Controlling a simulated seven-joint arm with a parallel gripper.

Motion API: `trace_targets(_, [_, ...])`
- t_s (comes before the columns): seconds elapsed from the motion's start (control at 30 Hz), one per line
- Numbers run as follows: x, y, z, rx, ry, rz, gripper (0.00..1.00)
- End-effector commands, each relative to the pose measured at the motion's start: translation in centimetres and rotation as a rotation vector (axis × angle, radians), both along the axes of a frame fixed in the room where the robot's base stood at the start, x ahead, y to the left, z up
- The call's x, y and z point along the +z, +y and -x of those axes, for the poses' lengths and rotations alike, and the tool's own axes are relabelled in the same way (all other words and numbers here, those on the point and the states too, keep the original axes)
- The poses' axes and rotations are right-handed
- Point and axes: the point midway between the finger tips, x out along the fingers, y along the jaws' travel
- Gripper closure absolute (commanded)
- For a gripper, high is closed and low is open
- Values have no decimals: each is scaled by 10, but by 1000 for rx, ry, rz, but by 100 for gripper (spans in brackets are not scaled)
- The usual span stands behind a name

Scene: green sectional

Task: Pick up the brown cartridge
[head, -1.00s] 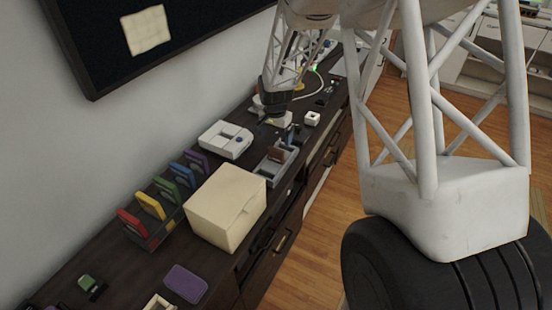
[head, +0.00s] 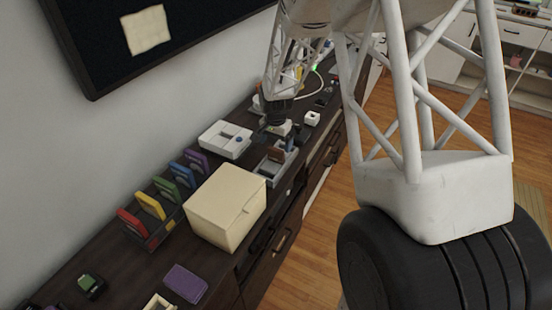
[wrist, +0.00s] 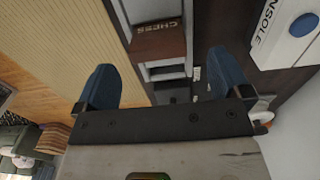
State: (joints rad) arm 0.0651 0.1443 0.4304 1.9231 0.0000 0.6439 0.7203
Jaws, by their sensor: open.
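The brown cartridge (head: 276,155) stands in a grey tray (head: 270,179) on the dark cabinet top. The cartridge lies beyond the fingertips, and I see no contact.
A white console (head: 225,139) lies left of the tray, and a cream box (head: 226,207) stands in front. A rack (head: 153,238) holds several coloured cartridges. A purple cartridge (head: 186,283) lies near the front. A small white block (head: 312,118) is beyond the tray.

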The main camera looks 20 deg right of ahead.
Motion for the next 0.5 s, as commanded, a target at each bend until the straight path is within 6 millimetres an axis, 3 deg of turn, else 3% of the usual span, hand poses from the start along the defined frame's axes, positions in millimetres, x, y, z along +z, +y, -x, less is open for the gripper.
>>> trace_targets(0.3, [-35, -1, 2, 0, 1, 0, 4])
trace_targets(0.5, [-46, -1, 2, 0, 0, 0, 4])
